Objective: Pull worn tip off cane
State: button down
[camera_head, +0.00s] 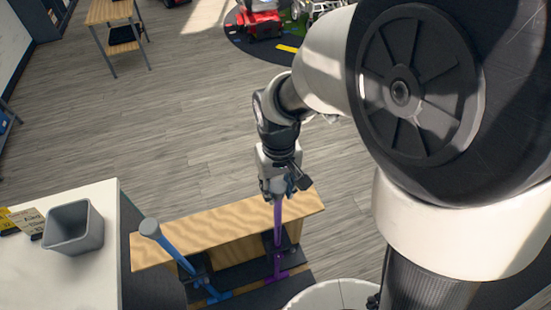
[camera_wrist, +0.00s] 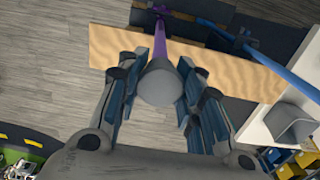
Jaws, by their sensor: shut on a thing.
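A purple cane (camera_head: 278,230) stands in a dark holder at the wooden bench, tip end up. In the wrist view the purple cane (camera_wrist: 160,40) runs up to a grey rubber tip (camera_wrist: 160,84), and they appear joined. My gripper (camera_head: 275,192) is over the cane's upper end and hides the tip in the head view. In the wrist view my gripper (camera_wrist: 158,100) has its fingers on both sides of the grey tip, shut on it. A blue cane (camera_head: 176,250) with a grey tip (camera_head: 150,228) leans to the left; it also shows in the wrist view (camera_wrist: 265,55).
A wooden bench top (camera_head: 225,228) runs behind the canes. A wooden side table (camera_head: 110,12) stands far back left. The grey floor between is clear.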

aim_at(278, 186)
jog(key=shift+r+p, duration=2.05)
jog(key=shift+r, duration=0.8)
jog(key=shift+r+p, duration=1.9)
jog(key=shift+r, duration=0.6)
